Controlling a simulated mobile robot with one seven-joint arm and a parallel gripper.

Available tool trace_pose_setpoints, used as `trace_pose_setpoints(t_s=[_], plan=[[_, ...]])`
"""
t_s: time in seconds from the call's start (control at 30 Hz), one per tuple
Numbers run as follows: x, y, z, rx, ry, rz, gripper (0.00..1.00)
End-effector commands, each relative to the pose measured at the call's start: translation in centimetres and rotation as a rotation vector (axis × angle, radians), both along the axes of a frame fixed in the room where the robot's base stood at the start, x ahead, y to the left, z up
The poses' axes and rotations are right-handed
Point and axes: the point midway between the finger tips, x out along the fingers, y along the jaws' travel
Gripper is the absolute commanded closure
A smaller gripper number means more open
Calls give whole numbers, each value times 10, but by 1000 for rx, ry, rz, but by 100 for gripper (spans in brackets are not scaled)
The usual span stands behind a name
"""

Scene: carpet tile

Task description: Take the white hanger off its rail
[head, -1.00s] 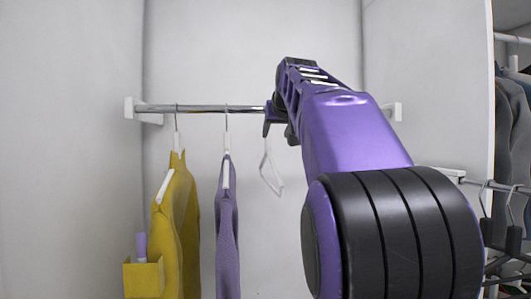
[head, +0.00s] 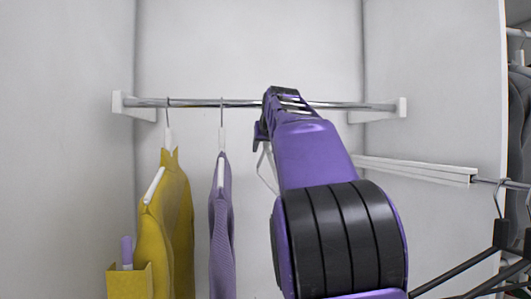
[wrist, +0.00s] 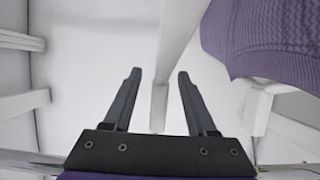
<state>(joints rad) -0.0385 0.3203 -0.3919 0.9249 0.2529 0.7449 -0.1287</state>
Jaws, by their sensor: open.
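The white hanger (head: 266,168) is bare and shows only as a thin slanted edge behind my arm in the head view. Its hook and its contact with the metal rail (head: 190,103) are hidden by my arm. My gripper (head: 262,134) is just below the rail there. In the wrist view, my gripper (wrist: 159,75) has its two dark fingers apart. A white bar of the hanger (wrist: 170,62) runs between them in the picture, with gaps on both sides. I cannot tell how deep it sits between the fingers.
A purple sweater (head: 222,225) hangs left of my gripper, and it fills the top right of the wrist view (wrist: 270,40). A yellow garment (head: 170,225) hangs further left. A yellow box (head: 130,282) is at lower left. Dark hangers (head: 500,235) are at right.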

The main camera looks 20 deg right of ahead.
Motion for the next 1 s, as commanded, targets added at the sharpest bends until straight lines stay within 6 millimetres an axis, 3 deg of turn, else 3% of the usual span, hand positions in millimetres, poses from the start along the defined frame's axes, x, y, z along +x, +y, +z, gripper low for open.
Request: trace_pose_setpoints(t_s=[0.1,0.43,1.0], plan=[[-1,0,2,0,-2,1,43],[-1,0,1,1,-1,1,100],[-3,0,7,1,-3,1,100]])
